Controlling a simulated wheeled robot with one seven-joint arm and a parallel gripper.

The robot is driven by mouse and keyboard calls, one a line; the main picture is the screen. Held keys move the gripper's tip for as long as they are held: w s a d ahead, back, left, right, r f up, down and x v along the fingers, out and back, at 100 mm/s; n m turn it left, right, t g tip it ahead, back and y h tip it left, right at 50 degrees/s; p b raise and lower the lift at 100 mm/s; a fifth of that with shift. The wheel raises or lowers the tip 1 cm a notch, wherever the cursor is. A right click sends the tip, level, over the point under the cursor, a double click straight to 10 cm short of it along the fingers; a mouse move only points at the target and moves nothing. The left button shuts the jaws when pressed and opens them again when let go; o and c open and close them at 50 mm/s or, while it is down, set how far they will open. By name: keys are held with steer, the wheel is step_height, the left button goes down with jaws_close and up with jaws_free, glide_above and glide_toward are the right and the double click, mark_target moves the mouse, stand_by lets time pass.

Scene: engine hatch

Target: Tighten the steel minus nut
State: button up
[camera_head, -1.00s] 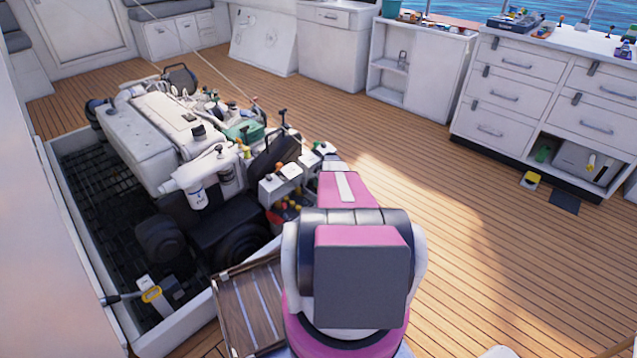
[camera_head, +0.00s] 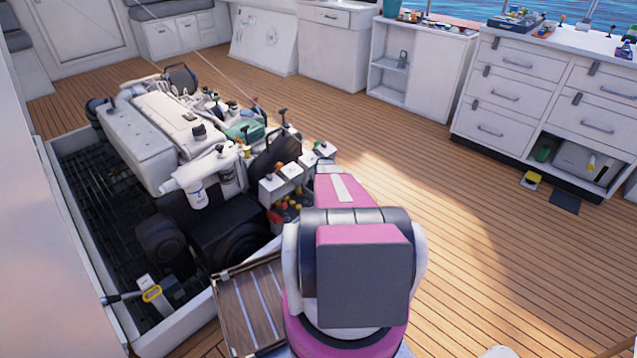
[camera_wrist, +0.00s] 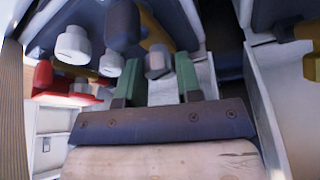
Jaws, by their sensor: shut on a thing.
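In the wrist view my gripper (camera_wrist: 154,66) has two green fingers, one on each side of a grey steel nut (camera_wrist: 158,61). The nut has a rounded end facing the camera, with a dark part above it. I take it to be the minus nut, as the red fitting is further left. The fingers are closed on it, though their exact contact is hard to see. In the head view my arm hides the gripper and the nut.
Two more steel ends, one grey (camera_wrist: 111,64) and one lighter (camera_wrist: 72,46), sit left of my gripper, near a red fitting (camera_wrist: 65,88). The engine (camera_head: 150,150) lies in the open hatch.

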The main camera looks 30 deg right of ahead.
steer(key=shift+m+h, duration=0.4)
steer(key=shift+m, duration=0.6)
steer(key=o, duration=0.9)
steer(key=shift+o, duration=0.2)
steer(key=v, duration=1)
steer(key=shift+r, duration=0.4)
steer(key=shift+s+a, duration=0.1)
